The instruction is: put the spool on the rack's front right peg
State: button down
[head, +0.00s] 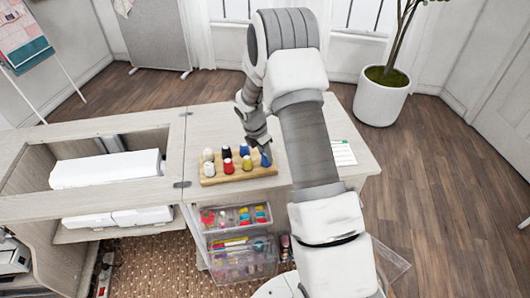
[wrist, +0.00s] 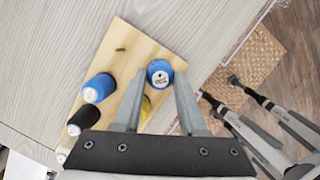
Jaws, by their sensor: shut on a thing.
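A blue spool (wrist: 160,73) with a white end sits between my gripper's fingertips (wrist: 161,80). My gripper is shut on it. In the head view the spool (head: 265,158) is at the front right corner of the wooden rack (head: 240,177), below my gripper (head: 262,143). It looks roughly upright. The wrist view shows the rack (wrist: 122,32) from above, with one bare peg (wrist: 120,49) at its back right. The front right peg is hidden by the spool. I cannot tell whether the spool is seated or just above the rack.
Several other spools stand on the rack, including a red one (head: 228,166) and a yellow one (head: 247,164); a blue one (wrist: 98,88) and a black one (wrist: 83,120) show in the wrist view. Clear drawers (head: 238,240) are below the table edge. A white card (head: 343,152) lies right.

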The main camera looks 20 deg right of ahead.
jog(key=shift+f, duration=0.35)
jog(key=shift+c, duration=1.9)
grip_release()
